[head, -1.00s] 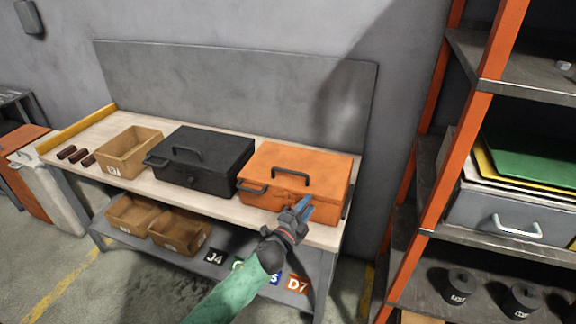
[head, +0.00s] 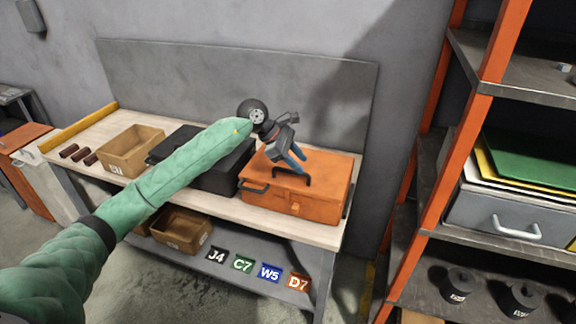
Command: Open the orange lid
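The orange box (head: 263,202) sits at the right end of the workbench with its lid (head: 325,169) closed. A dark handle (head: 293,178) stands on the lid, another dark handle is at its left end, and an orange latch is on the front. My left gripper (head: 296,160) is above the lid, pointing down at the top handle. Its blue fingers look parted, with the tips close to the handle; I cannot tell whether they touch it. Part of the lid's back edge is hidden behind the gripper. My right gripper is not in view.
A black box (head: 222,178) stands left of the orange one, partly behind my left arm. A cardboard bin (head: 133,152) and several dark red cylinders are further left. A grey panel (head: 200,75) rises behind the bench. An orange-post shelf rack (head: 455,150) stands at the right.

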